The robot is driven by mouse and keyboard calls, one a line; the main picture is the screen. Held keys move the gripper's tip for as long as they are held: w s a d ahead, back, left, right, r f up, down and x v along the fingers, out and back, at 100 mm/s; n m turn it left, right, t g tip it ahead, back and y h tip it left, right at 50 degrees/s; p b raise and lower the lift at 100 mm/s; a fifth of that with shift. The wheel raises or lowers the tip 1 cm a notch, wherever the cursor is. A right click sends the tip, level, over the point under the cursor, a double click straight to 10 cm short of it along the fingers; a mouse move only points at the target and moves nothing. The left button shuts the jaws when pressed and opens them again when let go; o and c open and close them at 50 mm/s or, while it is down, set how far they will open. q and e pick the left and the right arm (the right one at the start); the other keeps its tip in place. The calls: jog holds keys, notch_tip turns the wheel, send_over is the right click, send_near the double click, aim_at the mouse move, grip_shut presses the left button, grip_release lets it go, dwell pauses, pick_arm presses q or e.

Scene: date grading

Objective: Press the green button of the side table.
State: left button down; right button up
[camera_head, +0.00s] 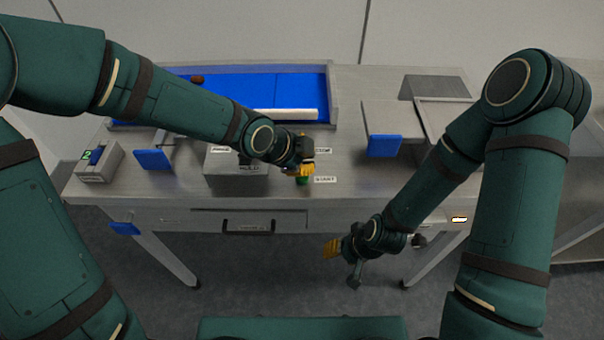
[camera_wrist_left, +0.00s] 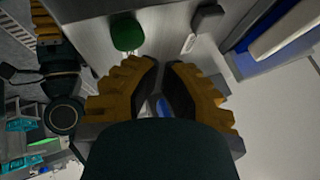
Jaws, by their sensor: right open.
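The green button (camera_head: 303,181) sits on the front part of the steel side table (camera_head: 355,185), just left of a white label (camera_head: 325,180). It also shows in the left wrist view (camera_wrist_left: 126,33), beyond the fingertips and a little left of them. My left gripper (camera_head: 301,168) is over the button in the head view and hides part of it. Its yellow fingers (camera_wrist_left: 162,64) nearly meet, with a narrow gap and nothing seen held; whether they are fully shut is unclear. My right gripper (camera_head: 332,249) is open and empty, low in front of the table.
A grey box (camera_head: 235,180) stands left of the button, partly behind my left arm. A blue-lined tray (camera_head: 290,85) lies at the back. Blue-fronted chutes stand left (camera_head: 153,159) and right (camera_head: 384,146). A drawer handle (camera_head: 248,226) is on the table's front.

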pick_arm(q)
jog(key=shift+f, duration=0.15)
dwell(0.6)
jog(key=shift+f+b, duration=0.3)
jog(key=shift+b, duration=0.15)
